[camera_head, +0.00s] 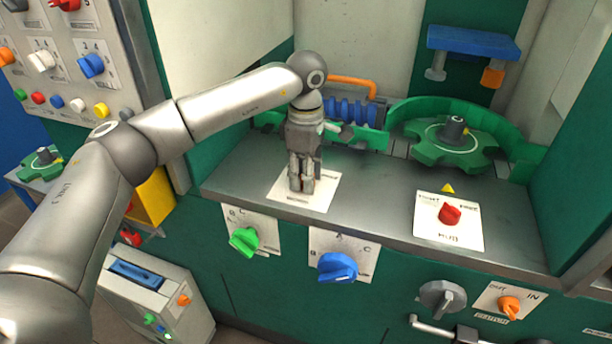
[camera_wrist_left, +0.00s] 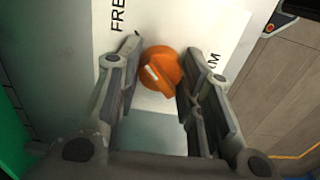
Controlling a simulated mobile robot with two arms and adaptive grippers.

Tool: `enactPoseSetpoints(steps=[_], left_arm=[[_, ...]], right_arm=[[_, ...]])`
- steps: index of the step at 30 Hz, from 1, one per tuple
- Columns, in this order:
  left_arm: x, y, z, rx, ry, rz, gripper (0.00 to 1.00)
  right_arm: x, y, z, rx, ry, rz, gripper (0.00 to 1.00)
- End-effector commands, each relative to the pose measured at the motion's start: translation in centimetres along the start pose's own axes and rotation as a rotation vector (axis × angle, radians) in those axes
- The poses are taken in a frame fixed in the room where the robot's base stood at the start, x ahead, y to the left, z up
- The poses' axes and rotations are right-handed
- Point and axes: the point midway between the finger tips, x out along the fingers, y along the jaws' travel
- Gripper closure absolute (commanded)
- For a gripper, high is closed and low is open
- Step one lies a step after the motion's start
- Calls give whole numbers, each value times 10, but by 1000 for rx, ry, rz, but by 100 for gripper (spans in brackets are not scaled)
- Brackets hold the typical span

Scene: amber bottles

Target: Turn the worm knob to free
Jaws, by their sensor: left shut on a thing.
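The worm knob (camera_wrist_left: 161,73) is orange with a short white mark and sits on a white plate (camera_wrist_left: 180,25). The plate carries a partly covered word starting "FRE" on the left and one ending "RM" on the right in the left wrist view. The white mark points toward the upper left there, roughly to the side of "FRE". My left gripper (camera_head: 301,186) points down onto the plate (camera_head: 322,190) on the grey ledge. Its fingers are around the knob, shut on it. In the head view the fingers hide the knob. My right gripper is not in view.
A green star wheel (camera_head: 452,147) and blue worm screw (camera_head: 352,110) stand behind. A red knob (camera_head: 449,214) is on the ledge to the right. Green (camera_head: 244,241) and blue (camera_head: 337,267) knobs are on the front panel below. The ledge between the plates is clear.

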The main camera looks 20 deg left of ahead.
Motion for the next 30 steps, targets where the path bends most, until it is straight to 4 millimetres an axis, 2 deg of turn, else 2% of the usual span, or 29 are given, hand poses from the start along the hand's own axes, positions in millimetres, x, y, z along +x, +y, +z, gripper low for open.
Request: enactPoseSetpoints(steps=[15, 16, 21, 30], left_arm=[[-3, 2, -1, 17, -1, 8, 89], [-3, 2, -1, 17, -1, 8, 64], [-2, 1, 0, 17, 0, 6, 42], [-2, 1, 0, 18, 0, 3, 42]], right_arm=[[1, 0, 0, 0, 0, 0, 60], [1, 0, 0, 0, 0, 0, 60], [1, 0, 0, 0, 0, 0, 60], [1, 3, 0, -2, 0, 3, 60]])
